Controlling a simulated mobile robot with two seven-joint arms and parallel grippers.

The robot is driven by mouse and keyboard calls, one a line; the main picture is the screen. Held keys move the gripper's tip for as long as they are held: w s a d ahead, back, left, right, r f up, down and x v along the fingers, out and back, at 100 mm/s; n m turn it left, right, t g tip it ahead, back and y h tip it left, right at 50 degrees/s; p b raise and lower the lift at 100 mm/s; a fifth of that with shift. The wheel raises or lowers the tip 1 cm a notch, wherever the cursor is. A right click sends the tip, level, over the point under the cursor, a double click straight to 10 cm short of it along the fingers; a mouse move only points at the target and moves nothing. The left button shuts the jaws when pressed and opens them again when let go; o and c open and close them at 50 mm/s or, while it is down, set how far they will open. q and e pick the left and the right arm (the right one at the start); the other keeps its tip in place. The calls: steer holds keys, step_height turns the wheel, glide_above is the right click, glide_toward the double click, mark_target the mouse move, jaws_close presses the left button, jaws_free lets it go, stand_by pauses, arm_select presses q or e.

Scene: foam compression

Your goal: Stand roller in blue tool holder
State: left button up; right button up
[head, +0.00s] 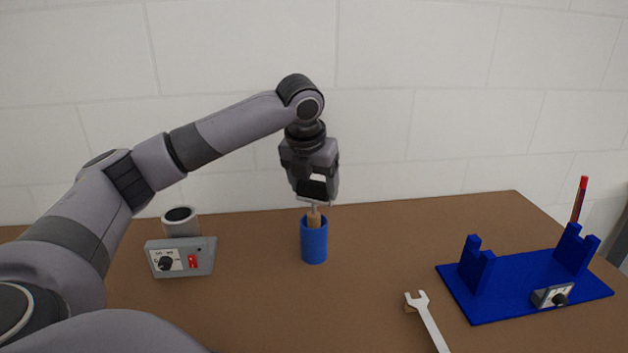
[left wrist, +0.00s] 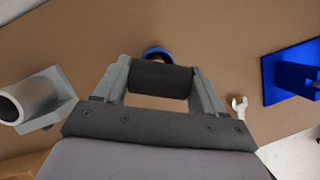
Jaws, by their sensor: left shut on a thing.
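The roller (head: 312,189) has a black cylinder head, a thin metal frame and a wooden handle. My left gripper (head: 314,184) is shut on the roller's head, which also shows between the fingers in the left wrist view (left wrist: 160,78). The roller hangs upright with its handle down. The blue tool holder (head: 314,242) is a round cup standing on the table below the gripper. The handle's lower part is inside the cup's mouth; how deep is hidden. Only the cup's rim shows in the left wrist view (left wrist: 157,51). My right gripper is not seen.
A grey control box (head: 205,262) with a metal cylinder (head: 181,222) stands left of the cup on the brown table (head: 270,310). A wrench (head: 431,321) lies at front right. A blue stand (head: 520,270) with uprights is at the right. A wall is behind.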

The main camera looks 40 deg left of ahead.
arm_select(q)
steer(key=o, duration=1.4)
steer(key=shift+f, duration=0.1)
steer(key=v, duration=0.7)
